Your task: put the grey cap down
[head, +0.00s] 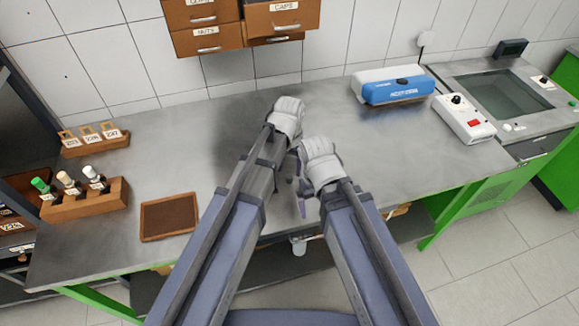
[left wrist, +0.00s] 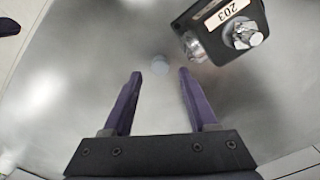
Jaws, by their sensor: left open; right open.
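A small round pale grey disc, which looks like the grey cap (left wrist: 160,65), lies on the steel bench top in the left wrist view. My left gripper (left wrist: 160,73) is open, with its two purple fingers spread on either side of the disc's line and nothing visibly gripped. In the head view my left wrist (head: 286,118) is over the middle of the bench and hides its fingers and the cap. My right gripper (head: 320,165) is lower, near the bench's front edge; it is open, and its fingers are mostly hidden.
A black pump-like unit labelled 203 (left wrist: 225,30) stands just right of the disc. A brown tray (head: 168,217), a wooden vial rack (head: 85,205) and a tag holder (head: 95,140) are on the left. A blue and white box (head: 392,86) stands at the back right.

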